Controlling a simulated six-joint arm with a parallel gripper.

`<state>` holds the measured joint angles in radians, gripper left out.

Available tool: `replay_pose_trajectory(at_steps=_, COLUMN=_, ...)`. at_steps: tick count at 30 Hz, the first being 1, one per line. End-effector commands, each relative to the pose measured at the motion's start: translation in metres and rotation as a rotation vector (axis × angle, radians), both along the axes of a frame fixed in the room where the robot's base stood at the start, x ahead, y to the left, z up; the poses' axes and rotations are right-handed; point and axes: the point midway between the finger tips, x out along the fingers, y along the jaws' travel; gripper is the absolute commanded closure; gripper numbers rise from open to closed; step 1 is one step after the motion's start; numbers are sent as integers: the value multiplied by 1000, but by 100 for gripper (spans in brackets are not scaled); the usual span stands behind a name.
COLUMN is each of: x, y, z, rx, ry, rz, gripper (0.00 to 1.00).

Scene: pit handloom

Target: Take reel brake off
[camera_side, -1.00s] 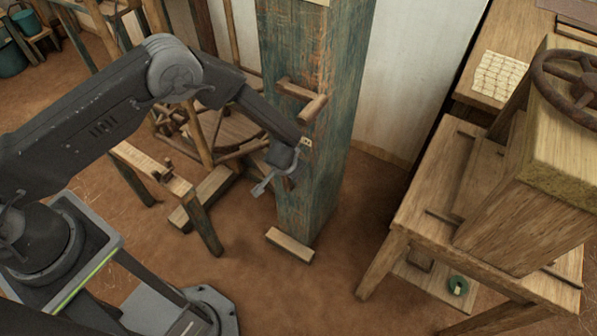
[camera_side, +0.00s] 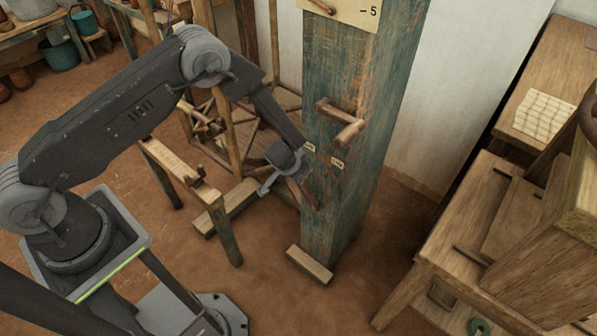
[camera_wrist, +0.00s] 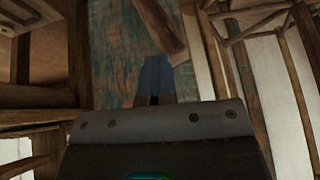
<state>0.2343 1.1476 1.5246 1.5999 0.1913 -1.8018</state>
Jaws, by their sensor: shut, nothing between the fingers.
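A brown wooden lever (camera_side: 304,191), which looks like the reel brake, slants down to the right on the near face of the worn blue-green post (camera_side: 355,200). Its upper end is hidden behind my gripper. Two small pale labels, a left one (camera_side: 310,147) and a right one (camera_side: 337,162), sit above it, too small to read. My gripper (camera_side: 265,189) is shut and empty, just left of the lever in the side view. In the wrist view the shut fingers (camera_wrist: 155,78) lie before the post, close to a brown wooden bar (camera_wrist: 158,25), likely the lever; I cannot tell whether they touch.
A wooden peg bracket (camera_side: 340,121) juts from the post above the labels. A wooden block (camera_side: 309,265) lies at its foot. A narrow wooden stand (camera_side: 180,172) and reel frame are at the left. A wooden table (camera_side: 480,235) is at the right.

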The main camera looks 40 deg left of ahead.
Motion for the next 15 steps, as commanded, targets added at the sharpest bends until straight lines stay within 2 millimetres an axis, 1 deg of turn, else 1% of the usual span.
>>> replay_pose_trajectory(at_steps=1, x=-1, y=9, z=-3, rx=16, ry=4, rz=14, gripper=100)
replay_pose_trajectory(at_steps=8, x=-2, y=8, z=-3, rx=17, ry=6, rz=13, gripper=100)
replay_pose_trajectory(at_steps=11, x=-3, y=1, z=0, rx=16, ry=5, rz=10, gripper=100)
replay_pose_trajectory(at_steps=15, x=-7, y=-22, z=11, rx=8, ry=1, rz=4, gripper=100)
